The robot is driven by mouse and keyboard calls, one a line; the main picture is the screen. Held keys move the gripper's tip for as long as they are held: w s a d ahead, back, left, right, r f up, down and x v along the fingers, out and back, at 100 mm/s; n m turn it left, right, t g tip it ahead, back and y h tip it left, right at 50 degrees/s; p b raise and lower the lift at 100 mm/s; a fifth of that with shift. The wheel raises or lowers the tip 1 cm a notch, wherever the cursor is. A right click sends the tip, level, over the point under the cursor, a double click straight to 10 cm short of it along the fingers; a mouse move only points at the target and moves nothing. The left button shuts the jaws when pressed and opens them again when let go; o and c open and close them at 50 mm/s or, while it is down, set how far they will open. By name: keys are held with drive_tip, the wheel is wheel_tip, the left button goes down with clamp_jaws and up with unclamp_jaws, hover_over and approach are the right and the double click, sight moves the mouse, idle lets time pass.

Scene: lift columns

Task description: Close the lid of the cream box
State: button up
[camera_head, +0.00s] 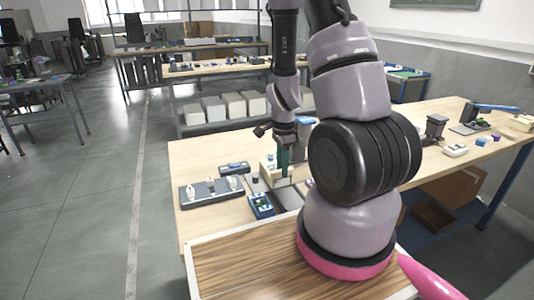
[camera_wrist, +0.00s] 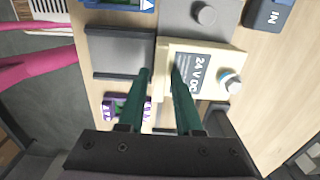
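The cream box (camera_wrist: 226,60) lies right of centre in the wrist view. It carries a dark label reading "24 V DC" and a round knob (camera_wrist: 229,82). In the head view the cream box (camera_head: 267,167) is partly hidden by my gripper. My gripper (camera_wrist: 161,72) has two green fingers standing apart, with a cream edge of the box showing between and beyond them. In the head view my gripper (camera_head: 285,168) points down at the box. I cannot tell whether the fingers touch it, or how far the lid stands open.
A grey panel (camera_wrist: 122,52) and a purple-and-white block (camera_wrist: 118,106) lie left of the box. A dark tray with fittings (camera_head: 212,191) and a blue device (camera_head: 261,206) sit nearby on the wooden table. My arm hides the table's middle.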

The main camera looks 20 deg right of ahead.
idle(0.3)
drive_tip(key=shift+r, duration=3)
drive_tip(key=shift+w+a+r, duration=0.15)
drive_tip(key=shift+r, duration=0.25)
drive_tip(key=s+a+r+n+t, duration=0.2)
drive_tip(key=s+r+n, duration=0.1)
drive_tip(key=r, duration=0.7)
drive_tip(key=s+a+r+n+t+y, duration=0.1)
drive_tip(key=s+a+r+n+t, duration=0.1)
drive_tip(key=r+n, duration=0.4)
drive_tip(key=s+a+r+n+t+y, duration=0.1)
drive_tip(key=s+a+r+n+t, duration=0.2)
drive_tip(key=r, duration=1.1)
drive_tip(key=shift+s+r+n, duration=0.3)
drive_tip(key=shift+s+n, duration=0.6)
drive_tip(key=shift+s, duration=0.05)
drive_tip(key=shift+a, duration=0.1)
